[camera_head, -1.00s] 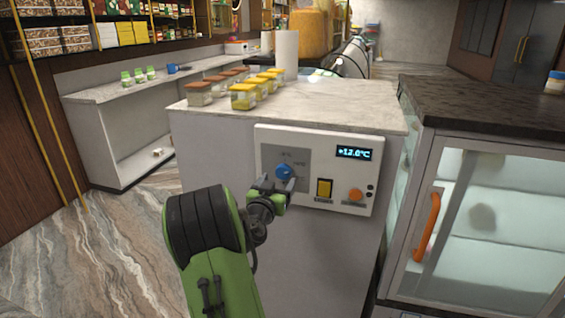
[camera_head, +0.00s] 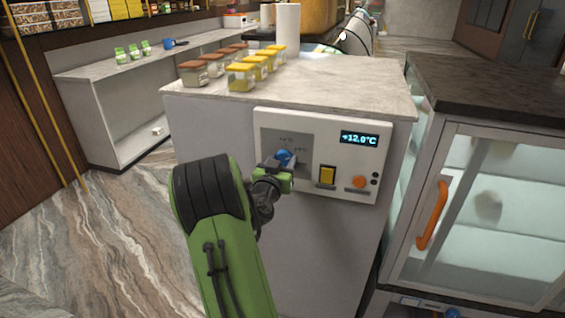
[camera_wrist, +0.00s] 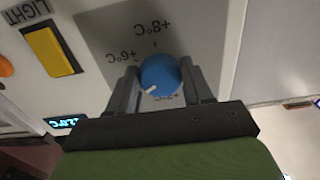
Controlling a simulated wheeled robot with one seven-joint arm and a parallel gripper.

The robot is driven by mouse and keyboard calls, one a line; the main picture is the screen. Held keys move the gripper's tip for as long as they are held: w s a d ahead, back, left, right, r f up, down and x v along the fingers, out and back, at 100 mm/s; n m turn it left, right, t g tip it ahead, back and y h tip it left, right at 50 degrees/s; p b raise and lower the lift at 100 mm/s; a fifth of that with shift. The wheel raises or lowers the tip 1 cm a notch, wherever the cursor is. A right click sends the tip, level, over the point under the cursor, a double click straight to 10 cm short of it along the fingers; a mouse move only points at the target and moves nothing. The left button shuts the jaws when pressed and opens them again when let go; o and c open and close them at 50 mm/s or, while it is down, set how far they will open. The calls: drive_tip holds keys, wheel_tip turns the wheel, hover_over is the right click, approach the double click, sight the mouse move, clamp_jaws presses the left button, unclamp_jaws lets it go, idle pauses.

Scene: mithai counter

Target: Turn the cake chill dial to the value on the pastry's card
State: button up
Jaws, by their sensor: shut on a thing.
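The blue cake chill dial (camera_head: 283,156) sits on a grey plate on the white control panel (camera_head: 378,152). In the wrist view, the dial (camera_wrist: 160,75) is between the two fingers of my gripper (camera_wrist: 163,84), which is shut on it. Its white pointer mark is toward the lower left there. The wrist view is upside down and shows the labels +8°C and +6°C; another label is partly hidden by the gripper. My gripper (camera_head: 277,168) reaches the dial from the front. The display (camera_head: 359,139) seems to read +12.0°C. I cannot make out a pastry or its card.
Jars with yellow and brown lids (camera_head: 241,78) stand on the counter top. A glass-doored cabinet with an orange handle (camera_head: 433,215) stands to the right. The floor at left is clear.

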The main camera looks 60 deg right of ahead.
drive_tip(key=shift+n, duration=0.3)
drive_tip(key=n, duration=0.5)
drive_tip(key=n+p, duration=0.1)
drive_tip(key=n, duration=0.5)
drive_tip(key=shift+n, duration=0.3)
idle(0.5)
drive_tip(key=o, duration=1)
drive_tip(key=shift+s, duration=0.1)
